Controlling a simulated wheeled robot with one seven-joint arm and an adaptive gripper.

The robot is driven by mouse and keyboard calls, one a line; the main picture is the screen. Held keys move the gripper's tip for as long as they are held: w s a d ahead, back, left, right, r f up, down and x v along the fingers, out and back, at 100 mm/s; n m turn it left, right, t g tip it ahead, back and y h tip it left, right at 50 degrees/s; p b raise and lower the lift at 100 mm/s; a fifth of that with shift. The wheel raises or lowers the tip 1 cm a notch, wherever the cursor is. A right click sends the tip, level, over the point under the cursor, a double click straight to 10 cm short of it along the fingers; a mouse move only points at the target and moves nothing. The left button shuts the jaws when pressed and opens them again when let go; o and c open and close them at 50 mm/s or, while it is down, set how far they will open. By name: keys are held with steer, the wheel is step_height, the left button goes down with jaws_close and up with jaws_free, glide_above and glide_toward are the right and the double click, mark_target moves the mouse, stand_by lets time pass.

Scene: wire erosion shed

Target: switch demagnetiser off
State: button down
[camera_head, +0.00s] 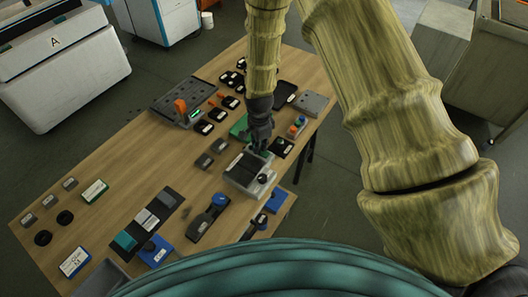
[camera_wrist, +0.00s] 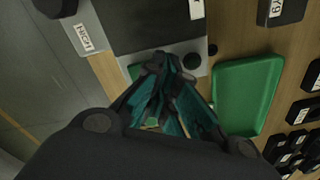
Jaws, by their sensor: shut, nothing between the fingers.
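A grey box with a dark top plate (camera_head: 246,168), which looks like the demagnetiser, stands on the wooden bench. It has a white label on one side and a round black knob (camera_head: 262,178) on its near right. My gripper (camera_head: 259,146) is over its far edge, pointing down. In the wrist view my shut, empty gripper (camera_wrist: 168,62) is over the grey edge of the device (camera_wrist: 118,62). I cannot tell whether the fingers touch anything.
A green tray (camera_wrist: 246,94) lies close to the right of my fingers in the wrist view. A small box with coloured buttons (camera_head: 296,127) stands right of my gripper. Several small black labelled parts lie beyond. The bench's (camera_head: 125,165) left middle is mostly bare.

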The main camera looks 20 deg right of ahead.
steer(key=shift+r, duration=0.15)
steer(key=shift+r+p, duration=2.25)
steer(key=shift+r, duration=1.05)
